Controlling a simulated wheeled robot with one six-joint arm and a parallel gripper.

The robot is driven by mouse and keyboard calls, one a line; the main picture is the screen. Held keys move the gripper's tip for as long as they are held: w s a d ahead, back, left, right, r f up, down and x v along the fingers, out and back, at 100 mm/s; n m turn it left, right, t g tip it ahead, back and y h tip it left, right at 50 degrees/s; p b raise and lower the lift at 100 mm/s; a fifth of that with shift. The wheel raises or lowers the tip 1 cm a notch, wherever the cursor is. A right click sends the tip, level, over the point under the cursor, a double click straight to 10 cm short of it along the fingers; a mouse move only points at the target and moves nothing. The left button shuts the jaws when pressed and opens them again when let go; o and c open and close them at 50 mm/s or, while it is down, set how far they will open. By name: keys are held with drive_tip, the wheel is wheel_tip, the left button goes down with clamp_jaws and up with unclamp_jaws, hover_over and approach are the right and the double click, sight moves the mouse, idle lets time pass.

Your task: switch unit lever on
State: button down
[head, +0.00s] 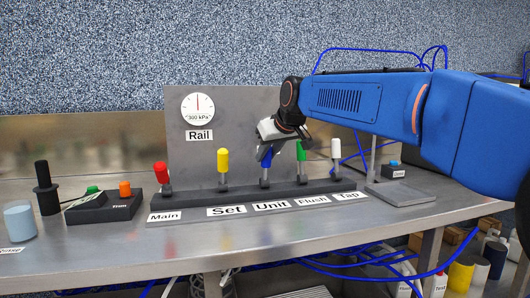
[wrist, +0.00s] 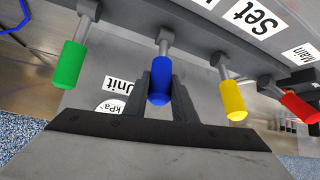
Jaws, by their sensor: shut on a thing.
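The Unit lever has a blue handle (head: 266,161) and stands roughly upright on the dark lever base, behind the Unit label (head: 271,206). My gripper (head: 264,152) comes in from the upper right and is at the blue handle, partly covering it in the head view. In the wrist view my gripper's two dark fingers (wrist: 157,84) lie on either side of the blue handle (wrist: 159,94), shut on it. The handle's end shows between the fingers.
The yellow Set lever (head: 223,160) and green Flush lever (head: 300,151) stand close on either side. The red Main lever (head: 161,172) and white Tap lever (head: 336,149) are at the row's ends. A grey panel with a gauge (head: 198,108) rises behind.

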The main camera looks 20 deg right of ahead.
sight(267, 161)
drive_tip(key=s+t, duration=0.1)
drive_tip(key=s+f+t, duration=0.1)
drive_tip(key=shift+s+f+t, duration=0.1)
drive_tip(key=shift+s+t, duration=0.3)
drive_tip(key=shift+s+f+t, duration=0.55)
drive_tip(key=shift+s+t, duration=0.15)
drive_tip(key=shift+t, duration=0.3)
drive_tip(key=shift+n, duration=0.3)
drive_tip(key=c, duration=1.5)
unclamp_jaws()
drive_tip(key=shift+o, duration=0.2)
drive_tip(key=shift+s, duration=0.1)
drive_tip(key=v, duration=1.7)
drive_tip(key=shift+s+d, duration=0.15)
drive_tip(key=shift+d, duration=0.05)
drive_tip(key=shift+s+f, duration=0.1)
